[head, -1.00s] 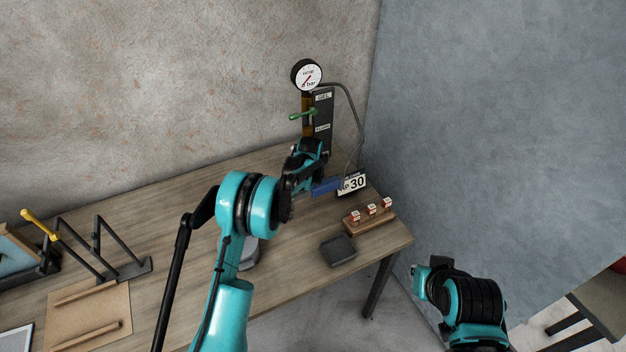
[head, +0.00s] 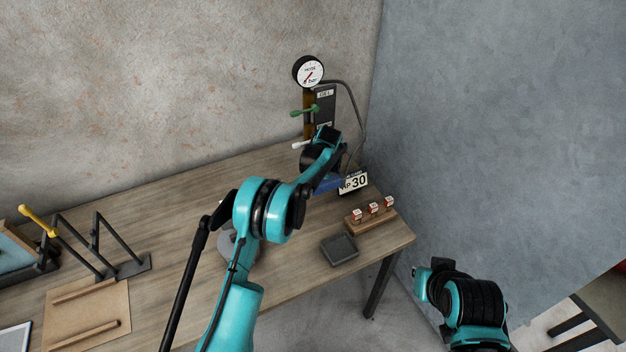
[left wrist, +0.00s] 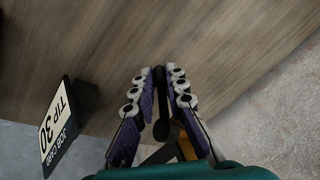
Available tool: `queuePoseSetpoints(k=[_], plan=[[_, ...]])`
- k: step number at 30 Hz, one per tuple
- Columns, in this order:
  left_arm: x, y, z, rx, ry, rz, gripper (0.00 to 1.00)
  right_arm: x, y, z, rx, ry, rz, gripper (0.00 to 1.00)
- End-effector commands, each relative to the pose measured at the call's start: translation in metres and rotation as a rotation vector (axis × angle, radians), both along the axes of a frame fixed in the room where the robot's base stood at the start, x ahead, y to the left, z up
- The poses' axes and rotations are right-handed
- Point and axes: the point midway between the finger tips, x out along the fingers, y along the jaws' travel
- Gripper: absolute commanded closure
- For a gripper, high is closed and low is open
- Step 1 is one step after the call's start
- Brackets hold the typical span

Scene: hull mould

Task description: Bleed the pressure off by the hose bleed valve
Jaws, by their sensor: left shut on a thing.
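My left gripper (left wrist: 163,88) is shut on a slim dark lever (left wrist: 160,108) with a rounded end, seen between its fingers in the left wrist view. In the head view my left forearm and wrist hide the fingers and the lower part of the valve panel (head: 326,104). A round gauge (head: 308,71) marked in bar tops the panel; its red needle points to the lower left. A green handle (head: 303,112) and a white handle (head: 301,145) stick out to the left. A blue handle (head: 328,183) shows below my wrist. My right gripper is not clearly visible.
A grey hose (head: 360,110) curves down right of the panel. A "TIP 30" sign (head: 353,182) stands beside the blue handle. A wooden rack of small labelled blocks (head: 371,218) and a dark tray (head: 339,249) lie nearer the table's front right. The table's middle is mostly clear.

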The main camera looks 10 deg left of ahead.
Motion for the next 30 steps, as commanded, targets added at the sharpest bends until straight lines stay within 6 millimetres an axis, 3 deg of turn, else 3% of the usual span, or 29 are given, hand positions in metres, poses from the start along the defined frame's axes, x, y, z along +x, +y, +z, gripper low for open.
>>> queuePoseSetpoints(k=[13,30], plan=[[-0.005,0.008,0.006,0.222,0.147,-0.001,1.00,0.000,0.000,-0.013,0.000,0.000,0.000,1.00],[-0.007,0.010,0.008,0.271,0.180,-0.001,1.00,0.000,0.000,-0.014,0.000,0.000,0.000,1.00]])
